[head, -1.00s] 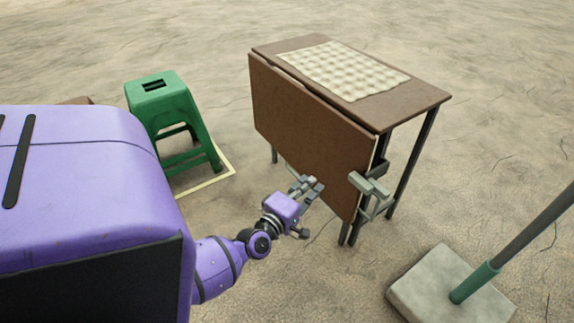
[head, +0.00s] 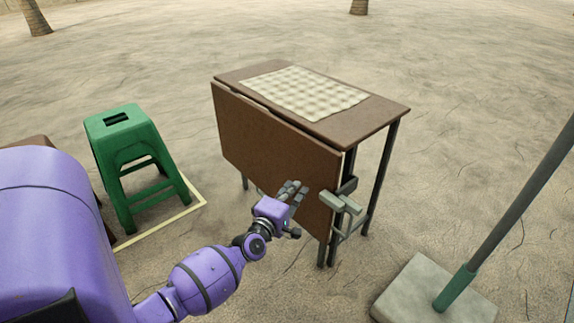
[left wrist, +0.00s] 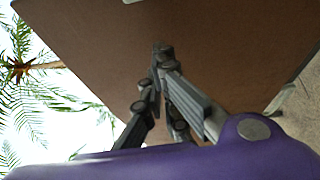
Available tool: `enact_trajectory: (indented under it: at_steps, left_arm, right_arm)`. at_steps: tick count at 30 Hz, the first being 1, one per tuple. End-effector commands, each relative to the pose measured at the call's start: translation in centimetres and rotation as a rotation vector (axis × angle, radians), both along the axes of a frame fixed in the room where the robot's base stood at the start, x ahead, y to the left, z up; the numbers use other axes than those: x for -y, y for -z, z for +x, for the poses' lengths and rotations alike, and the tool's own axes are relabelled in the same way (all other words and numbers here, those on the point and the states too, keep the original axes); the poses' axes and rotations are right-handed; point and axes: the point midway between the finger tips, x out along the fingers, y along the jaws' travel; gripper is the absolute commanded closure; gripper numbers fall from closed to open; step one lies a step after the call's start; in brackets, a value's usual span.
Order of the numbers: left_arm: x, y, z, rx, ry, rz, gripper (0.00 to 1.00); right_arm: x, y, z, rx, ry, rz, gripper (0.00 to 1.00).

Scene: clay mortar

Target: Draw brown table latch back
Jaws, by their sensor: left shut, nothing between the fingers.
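The brown table (head: 275,135) stands mid-view with its front leaf hanging down. The latch (head: 341,203), a grey-green block piece with a dark bracket, sits at the leaf's right edge near the table leg. My left gripper (head: 294,188) is in front of the lower part of the hanging leaf, left of the latch and apart from it. In the left wrist view the gripper (left wrist: 160,52) is shut and empty, with the brown leaf (left wrist: 215,40) filling the view behind it. I cannot tell whether the fingertips touch the leaf. My right gripper is not in view.
A green stool (head: 130,150) stands at the left by a pale frame on the ground. A pole in a concrete base (head: 405,285) stands at the lower right. A checked cloth (head: 305,92) lies on the tabletop. Sandy ground around the table is open.

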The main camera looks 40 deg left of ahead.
Motion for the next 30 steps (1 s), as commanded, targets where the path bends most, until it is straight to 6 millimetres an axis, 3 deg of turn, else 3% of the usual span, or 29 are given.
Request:
enact_trajectory:
  at_steps: [2,4,10,24,30]
  left_arm:
    - [-0.1,0.2,1.3,-0.001,0.001,-0.001,1.00]
    - [1.5,0.0,0.9,0.000,0.001,-0.006,1.00]
    - [3.3,-0.1,0.7,0.001,0.000,-0.002,1.00]
    - [4.0,0.0,0.6,-0.001,0.000,0.000,1.00]
    - [6.9,-0.2,0.4,0.000,0.000,-0.005,1.00]
  right_arm:
    - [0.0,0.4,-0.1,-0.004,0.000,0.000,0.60]
    - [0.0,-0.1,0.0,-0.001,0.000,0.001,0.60]
    - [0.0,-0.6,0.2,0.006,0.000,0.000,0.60]
    - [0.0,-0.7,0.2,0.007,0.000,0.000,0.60]
    - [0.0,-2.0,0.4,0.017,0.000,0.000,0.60]
